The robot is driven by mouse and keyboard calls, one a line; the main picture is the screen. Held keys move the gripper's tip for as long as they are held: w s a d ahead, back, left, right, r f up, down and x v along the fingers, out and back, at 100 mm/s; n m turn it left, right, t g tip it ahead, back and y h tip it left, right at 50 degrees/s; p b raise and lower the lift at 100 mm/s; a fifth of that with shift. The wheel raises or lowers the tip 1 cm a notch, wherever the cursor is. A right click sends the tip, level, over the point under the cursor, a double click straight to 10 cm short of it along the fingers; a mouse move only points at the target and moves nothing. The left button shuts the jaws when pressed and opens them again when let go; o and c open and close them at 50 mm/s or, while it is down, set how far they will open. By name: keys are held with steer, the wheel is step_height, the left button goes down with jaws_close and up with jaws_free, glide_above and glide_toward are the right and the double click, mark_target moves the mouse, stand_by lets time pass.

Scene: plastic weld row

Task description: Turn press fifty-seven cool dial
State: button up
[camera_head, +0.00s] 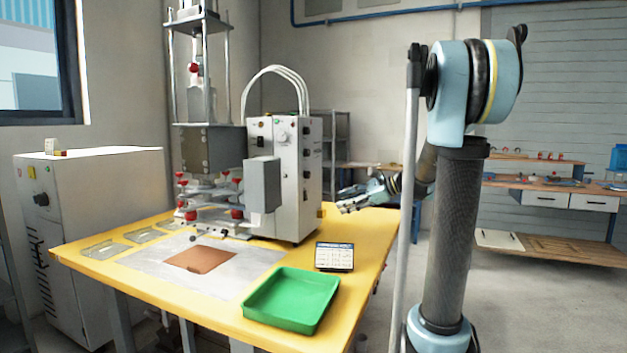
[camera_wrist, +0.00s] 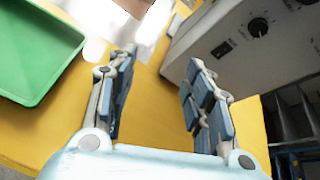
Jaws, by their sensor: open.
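A press (camera_head: 210,150) with a tall white control box (camera_head: 285,190) stands at the back of the yellow table. The box has small knobs and buttons on its upper faces; I cannot read their labels in the head view. In the wrist view a round black dial (camera_wrist: 258,27) sits on the grey box face (camera_wrist: 220,28), with a small dark rectangle beside it. I cannot confirm its number. My gripper (camera_head: 348,204) is just right of the box; in the wrist view my gripper (camera_wrist: 160,58) is open and empty, with the dial beyond its right finger.
A green tray (camera_head: 262,318) and a small dark-framed panel (camera_head: 334,257) occupy the table's right part. A brown sheet (camera_head: 200,260) lies at the middle. A pale cabinet (camera_head: 100,190) with another black knob (camera_head: 41,199) stands left. Floor right of the table is open.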

mark_target(309, 175)
steer(key=w+d+r+m+t+y, duration=0.1)
steer(key=w+d+r+m+y, duration=0.15)
steer(key=w, duration=0.45)
steer(key=w+d+r+m+t+y, duration=0.1)
steer(key=w+r+m+y, duration=0.1)
steer(key=w+r+m, duration=0.3)
steer(key=shift+n, duration=0.55)
steer(key=x, duration=0.6)
steer(key=f+x, duration=0.1)
steer(key=x, duration=0.5)
steer(key=w+f+x, duration=0.1)
steer(key=x, duration=0.5)
steer(key=shift+w+d+f, duration=0.1)
steer(key=shift+d+f, duration=0.1)
steer(key=c, duration=1.1)
